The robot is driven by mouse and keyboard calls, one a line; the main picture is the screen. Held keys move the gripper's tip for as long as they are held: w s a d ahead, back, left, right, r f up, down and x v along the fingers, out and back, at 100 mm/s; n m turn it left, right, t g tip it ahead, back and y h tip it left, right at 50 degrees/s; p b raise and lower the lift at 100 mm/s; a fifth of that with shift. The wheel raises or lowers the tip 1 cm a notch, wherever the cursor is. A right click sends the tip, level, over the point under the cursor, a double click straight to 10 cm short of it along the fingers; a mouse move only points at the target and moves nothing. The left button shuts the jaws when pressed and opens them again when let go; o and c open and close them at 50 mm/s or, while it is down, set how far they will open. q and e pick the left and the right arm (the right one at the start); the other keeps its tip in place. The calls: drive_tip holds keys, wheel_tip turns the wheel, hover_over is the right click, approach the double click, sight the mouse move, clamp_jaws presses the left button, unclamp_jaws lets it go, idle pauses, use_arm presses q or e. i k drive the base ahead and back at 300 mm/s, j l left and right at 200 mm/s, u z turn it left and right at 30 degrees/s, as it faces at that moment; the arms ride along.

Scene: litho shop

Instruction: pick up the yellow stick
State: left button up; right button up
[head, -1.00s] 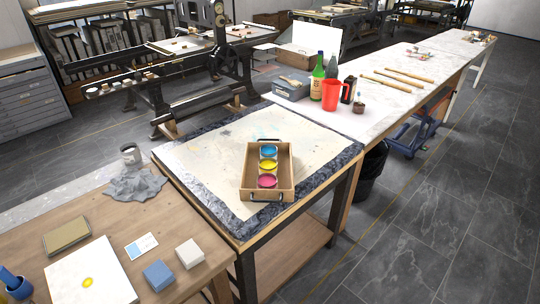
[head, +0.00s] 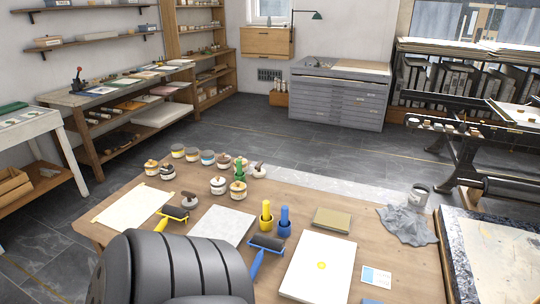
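A yellow stick (head: 266,207) stands upright in a small cup on the wooden table, near the middle of the head view. A blue stick (head: 285,213) stands in a blue cup just to its right. A green stick (head: 239,167) stands farther back, among the jars. Neither of my grippers is in view. A large dark grey ribbed part, which appears to be mine, fills the lower left and hides the table's near edge there.
The wooden table (head: 350,195) also holds several jars (head: 218,185), a roller with a blue handle (head: 266,244), a roller with a yellow handle (head: 173,213), a white slab with a yellow spot (head: 318,268), an olive block (head: 332,220) and a crumpled grey cloth (head: 407,225).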

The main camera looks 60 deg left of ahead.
sight(266, 204)
drive_tip(key=u, duration=2)
